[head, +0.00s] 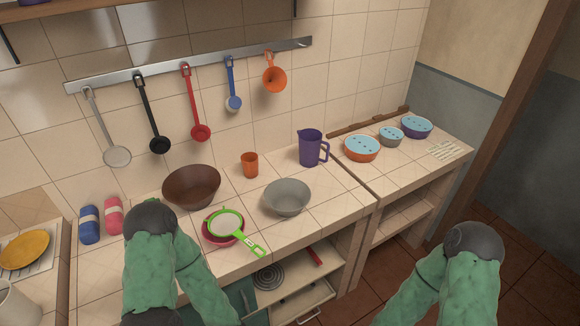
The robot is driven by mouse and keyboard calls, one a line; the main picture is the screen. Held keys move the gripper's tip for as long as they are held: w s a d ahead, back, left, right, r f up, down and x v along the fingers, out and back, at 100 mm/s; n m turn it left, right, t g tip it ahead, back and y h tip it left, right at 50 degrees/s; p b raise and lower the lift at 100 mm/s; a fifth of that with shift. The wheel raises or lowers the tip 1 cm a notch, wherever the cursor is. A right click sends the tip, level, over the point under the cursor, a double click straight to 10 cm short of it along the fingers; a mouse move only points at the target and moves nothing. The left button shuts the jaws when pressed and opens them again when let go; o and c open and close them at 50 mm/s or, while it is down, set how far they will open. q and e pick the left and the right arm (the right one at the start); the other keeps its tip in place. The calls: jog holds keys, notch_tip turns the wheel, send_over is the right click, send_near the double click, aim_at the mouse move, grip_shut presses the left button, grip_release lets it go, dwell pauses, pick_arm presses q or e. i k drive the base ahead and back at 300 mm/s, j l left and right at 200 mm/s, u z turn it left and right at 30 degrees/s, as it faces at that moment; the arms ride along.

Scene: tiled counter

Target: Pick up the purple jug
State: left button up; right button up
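The purple jug (311,148) stands upright near the back right of the tiled counter, close to the wall. Its handle points to the right, and nothing covers it. My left arm shows at the lower left as green links bent at a dark joint, in front of the counter. My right arm shows at the lower right, bent in the same way, over the floor. Both grippers are outside the picture, so their fingers cannot be seen. Neither visible arm part touches the jug.
An orange cup (250,165) and a grey bowl (287,197) stand left of the jug. Lidded bowls (362,149) stand on the right counter. Utensils hang above.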

aim_at(310, 140)
jog(key=i+l+u, duration=0.1)
jog(key=l+u, duration=0.15)
jog(key=u, duration=0.2)
jog(key=l+u, duration=0.25)
jog(key=u, duration=0.25)
jog(key=i+l+u, duration=0.1)
jog(key=l+u, duration=0.5)
jog(key=u, duration=0.3)
